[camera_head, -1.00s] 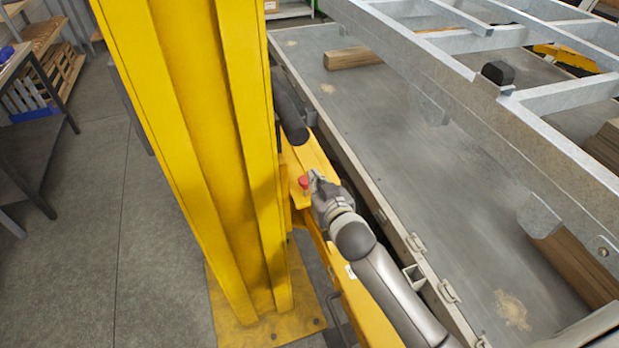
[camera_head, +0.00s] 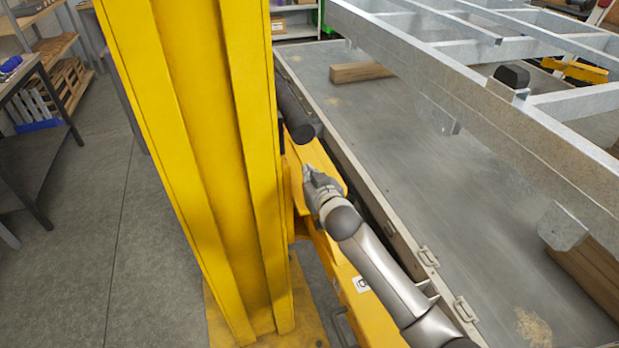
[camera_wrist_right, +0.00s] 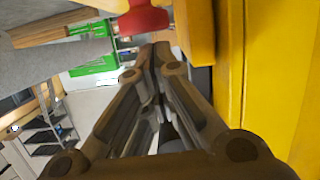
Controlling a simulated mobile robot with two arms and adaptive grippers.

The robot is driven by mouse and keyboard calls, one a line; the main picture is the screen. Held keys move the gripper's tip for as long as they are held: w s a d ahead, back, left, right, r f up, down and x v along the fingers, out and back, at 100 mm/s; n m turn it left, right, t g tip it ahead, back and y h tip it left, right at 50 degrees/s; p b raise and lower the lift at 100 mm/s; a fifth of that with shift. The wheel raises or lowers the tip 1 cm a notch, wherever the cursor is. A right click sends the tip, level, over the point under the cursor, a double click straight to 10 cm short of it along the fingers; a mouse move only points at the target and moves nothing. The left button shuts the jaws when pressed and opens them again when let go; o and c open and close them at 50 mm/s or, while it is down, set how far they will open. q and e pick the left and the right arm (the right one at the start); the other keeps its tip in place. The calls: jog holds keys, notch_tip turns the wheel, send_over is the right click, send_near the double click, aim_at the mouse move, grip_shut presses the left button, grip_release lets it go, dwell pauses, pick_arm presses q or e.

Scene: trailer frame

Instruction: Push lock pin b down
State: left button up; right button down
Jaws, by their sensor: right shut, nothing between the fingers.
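A red knob (camera_wrist_right: 143,18), which looks like the head of lock pin b, shows at the top edge of the right wrist view, partly cut off. It is hidden in the head view. My right gripper (camera_head: 309,171) is shut and empty over the yellow arm (camera_head: 328,169) beside the column. In the right wrist view its closed fingertips (camera_wrist_right: 156,52) lie just below the knob in the picture. I cannot tell whether they touch it or how far down the pin is. My left gripper is not in view.
The tall yellow column (camera_head: 199,150) stands directly left of my right gripper. A dark cylinder (camera_head: 299,127) ends just beyond it. To the right are a grey platform (camera_head: 440,205) and a galvanized trailer frame (camera_head: 560,165). Open floor (camera_head: 95,250) lies left of the column.

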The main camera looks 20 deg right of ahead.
jog(key=shift+f, duration=0.3)
jog(key=shift+f+b, duration=1.35)
jog(key=shift+f, duration=0.55)
jog(key=shift+r, duration=0.1)
notch_tip(320, 180, up, 10)
